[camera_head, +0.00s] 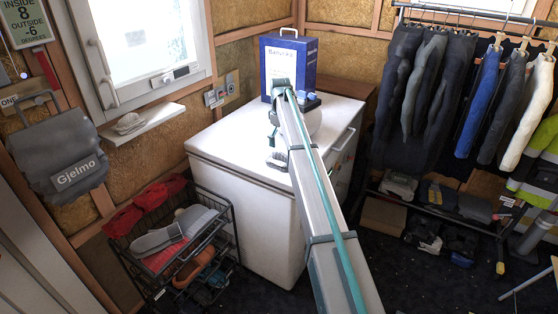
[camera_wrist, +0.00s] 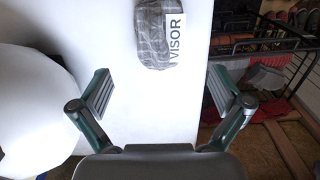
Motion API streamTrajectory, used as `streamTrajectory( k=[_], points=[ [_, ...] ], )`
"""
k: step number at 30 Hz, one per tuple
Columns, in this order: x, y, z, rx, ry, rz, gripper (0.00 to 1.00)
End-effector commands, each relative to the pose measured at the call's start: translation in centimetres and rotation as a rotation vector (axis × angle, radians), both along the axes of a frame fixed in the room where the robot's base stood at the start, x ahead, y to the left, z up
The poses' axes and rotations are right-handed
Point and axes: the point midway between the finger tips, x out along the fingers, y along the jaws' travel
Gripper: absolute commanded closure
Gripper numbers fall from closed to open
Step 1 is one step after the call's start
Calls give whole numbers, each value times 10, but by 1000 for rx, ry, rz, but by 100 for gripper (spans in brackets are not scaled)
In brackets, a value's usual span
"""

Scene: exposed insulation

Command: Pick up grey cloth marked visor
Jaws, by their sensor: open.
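The grey checked cloth (camera_wrist: 152,45) lies on the white top of a chest (camera_wrist: 150,128), with a white label reading "VISOR" on its right side. It is at the top of the wrist view, partly cut off by the frame edge. My gripper (camera_wrist: 156,92) is open and empty, its two fingers spread wide. The cloth is ahead of the fingertips, beyond the gap between them and not between the pads. In the head view a small grey item (camera_head: 276,160) by my arm appears to be this cloth. My arm mostly hides the gripper there.
A white rounded object (camera_wrist: 35,105) stands beside my left finger. A blue box (camera_head: 290,62) stands at the back of the chest. A black wire rack (camera_head: 235,225) with shoes and caps stands left of the chest. Clothes hang at right. The chest top's left part is clear.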

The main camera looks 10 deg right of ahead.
Motion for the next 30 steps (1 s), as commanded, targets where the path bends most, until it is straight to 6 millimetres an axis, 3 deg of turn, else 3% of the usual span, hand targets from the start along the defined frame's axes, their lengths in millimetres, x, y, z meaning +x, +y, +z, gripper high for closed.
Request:
streamTrajectory(
  k=[9, 17, 27, 30],
  points=[
    [0, 0, -42, 0, 1, -1, 0],
    [0, 1, -58, 0, 1, -2, 0],
    [1, 4, -99, -1, 1, -3, 0],
    [1, 4, -103, 0, 0, -3, 0]
  ],
)
